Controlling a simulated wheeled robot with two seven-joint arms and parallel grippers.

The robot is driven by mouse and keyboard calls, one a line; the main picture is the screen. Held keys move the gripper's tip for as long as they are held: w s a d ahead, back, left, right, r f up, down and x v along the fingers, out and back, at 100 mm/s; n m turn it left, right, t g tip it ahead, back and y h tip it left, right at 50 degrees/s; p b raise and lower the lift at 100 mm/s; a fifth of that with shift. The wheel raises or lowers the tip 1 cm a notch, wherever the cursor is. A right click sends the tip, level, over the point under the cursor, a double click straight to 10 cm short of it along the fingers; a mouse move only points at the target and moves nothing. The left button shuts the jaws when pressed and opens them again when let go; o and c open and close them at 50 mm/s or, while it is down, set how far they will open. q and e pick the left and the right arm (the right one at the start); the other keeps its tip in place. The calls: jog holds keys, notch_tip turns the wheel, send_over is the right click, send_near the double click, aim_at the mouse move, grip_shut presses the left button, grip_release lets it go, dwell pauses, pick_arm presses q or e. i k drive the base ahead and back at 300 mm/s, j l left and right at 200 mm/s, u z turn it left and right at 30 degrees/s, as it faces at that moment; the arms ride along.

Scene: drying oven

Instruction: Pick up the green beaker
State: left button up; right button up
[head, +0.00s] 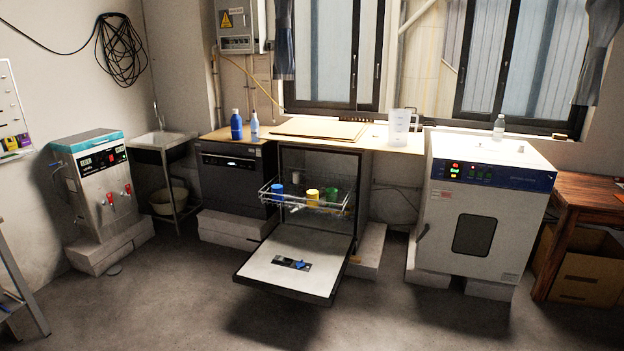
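The green beaker (331,194) stands on the wire rack (290,204) of an open dishwasher-like machine in the middle of the head view. It is the rightmost of the cups on the rack. A yellow cup (312,196) stands just left of it, and a blue cup (277,189) stands farther left. Neither of my grippers shows in the head view.
The machine's door (296,268) is folded down and juts out over the floor. A white drying oven (482,205) stands to the right, with its door shut. Bottles and a clear jug (399,127) stand on the counter. The foreground floor is clear.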

aim_at(331, 197)
jog(key=i+j+u, duration=0.2)
jog(key=i, duration=0.3)
jog(key=i+j+u, duration=0.2)
jog(key=i, duration=0.3)
jog(key=i+j+u, duration=0.2)
jog(key=i, duration=0.3)
jog(key=l, duration=0.1)
